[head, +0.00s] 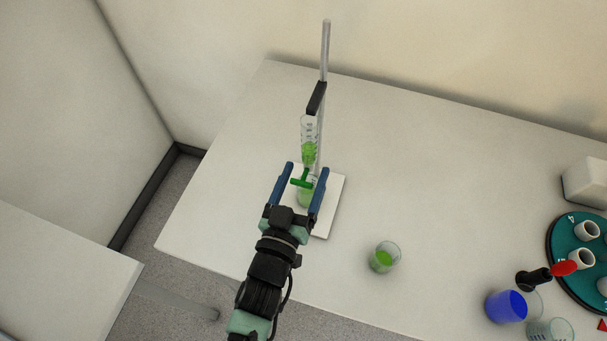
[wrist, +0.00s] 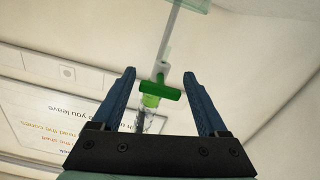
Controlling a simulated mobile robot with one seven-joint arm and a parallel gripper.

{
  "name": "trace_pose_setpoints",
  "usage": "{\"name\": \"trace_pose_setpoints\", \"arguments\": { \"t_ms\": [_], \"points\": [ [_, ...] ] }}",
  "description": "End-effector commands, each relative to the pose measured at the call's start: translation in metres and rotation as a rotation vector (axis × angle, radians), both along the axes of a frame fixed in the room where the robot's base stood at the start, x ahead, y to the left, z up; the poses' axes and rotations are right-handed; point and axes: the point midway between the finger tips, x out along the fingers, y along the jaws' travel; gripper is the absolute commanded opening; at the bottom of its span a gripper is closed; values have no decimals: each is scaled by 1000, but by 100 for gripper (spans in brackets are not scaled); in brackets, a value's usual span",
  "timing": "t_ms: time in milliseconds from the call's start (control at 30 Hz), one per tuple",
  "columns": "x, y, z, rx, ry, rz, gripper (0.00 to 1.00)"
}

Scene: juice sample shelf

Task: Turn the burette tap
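The burette (head: 309,142) holds green liquid and stands upright in a black clamp (head: 317,99) on a metal rod. Its green tap (head: 302,182) is at its lower end, with the handle running crosswise. The tap also shows in the wrist view (wrist: 154,90), between my fingers. My gripper (head: 306,179) is open, with one blue finger on each side of the tap and a gap to each. It also shows in the wrist view (wrist: 158,78). A vessel with green liquid (head: 305,198) stands below the tap on the white stand base (head: 334,190), partly hidden by my gripper.
A beaker of green liquid (head: 384,257) stands to the right on the white table (head: 220,200). Further right are a blue beaker (head: 507,306), a black and red item (head: 548,274) and a teal round rack (head: 570,240) with white cups. The table left of the stand is clear.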

Motion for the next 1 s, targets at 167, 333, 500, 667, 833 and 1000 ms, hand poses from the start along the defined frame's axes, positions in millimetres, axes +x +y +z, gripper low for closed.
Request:
{"name": "trace_pose_setpoints", "arguments": {
  "t_ms": [167,333,500,667,833,1000],
  "points": [
    [0,0,0,2,-1,0,86],
    [-1,0,0,3,-1,1,86],
    [-11,6,-1,6,-1,2,86],
    [-35,14,-3,5,0,4,86],
    [-71,25,-4,7,2,3,86],
    [-101,34,-3,4,2,3,86]
  ]
}}
